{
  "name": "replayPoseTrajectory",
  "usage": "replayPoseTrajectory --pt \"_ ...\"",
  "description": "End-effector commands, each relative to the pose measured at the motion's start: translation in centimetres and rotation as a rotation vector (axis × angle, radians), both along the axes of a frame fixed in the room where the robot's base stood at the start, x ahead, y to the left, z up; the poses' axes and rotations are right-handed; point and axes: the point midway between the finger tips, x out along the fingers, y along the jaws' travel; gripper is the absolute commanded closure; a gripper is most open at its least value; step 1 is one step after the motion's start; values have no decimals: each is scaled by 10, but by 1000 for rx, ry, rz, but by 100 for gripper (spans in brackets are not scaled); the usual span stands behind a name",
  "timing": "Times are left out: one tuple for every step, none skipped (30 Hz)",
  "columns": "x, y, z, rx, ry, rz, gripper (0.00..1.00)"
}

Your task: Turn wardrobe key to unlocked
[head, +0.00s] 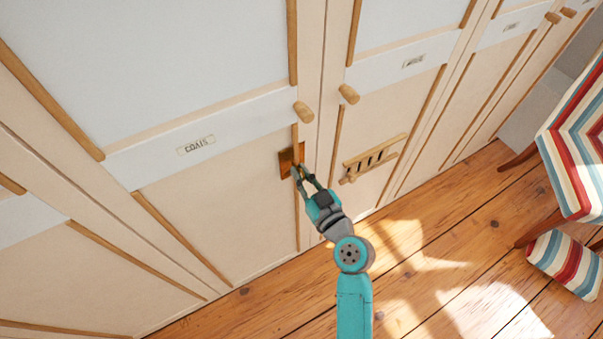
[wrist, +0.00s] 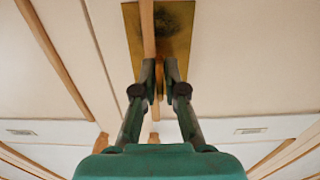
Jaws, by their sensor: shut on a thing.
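The wardrobe has pale panelled doors with wooden trim; the door with the COATS label (head: 196,146) is closed. A brass lock plate (head: 285,164) sits on its right edge below the wooden knob. The plate also shows in the wrist view (wrist: 180,40), with a dark patch on it. My gripper (head: 299,170) is at the plate, its two fingers close together. In the wrist view my gripper (wrist: 161,72) has a thin brass-coloured sliver, the wardrobe key (wrist: 160,82), between its fingers. The fingers hide most of the key, so I cannot tell which way it is turned.
Wooden knobs (head: 303,111) and (head: 348,94) stand out above the lock. A striped chair (head: 575,140) and striped stool (head: 567,262) stand at the right. The wooden floor (head: 430,270) between is clear.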

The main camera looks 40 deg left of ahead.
Motion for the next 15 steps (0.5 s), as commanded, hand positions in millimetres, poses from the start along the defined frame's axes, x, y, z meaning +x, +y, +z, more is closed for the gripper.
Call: replayPoseTrajectory --pt "0 0 0 -2 -3 0 100" --pt "0 0 0 -3 -5 0 100" --pt "0 0 0 -4 -6 0 100" --pt "0 0 0 -4 -7 0 100" --pt "0 0 0 -4 -7 0 100" --pt "0 0 0 -4 -8 0 100" --pt "0 0 0 -4 -8 0 100" --pt "0 0 0 -4 -7 0 100" --pt "0 0 0 -4 -7 0 100" --pt "0 0 0 -4 -7 0 100" --pt "0 0 0 -4 -7 0 100" --pt "0 0 0 -4 -7 0 100" --pt "0 0 0 -4 -7 0 100" --pt "0 0 0 -4 -7 0 82" --pt "0 0 0 -4 -7 0 72"
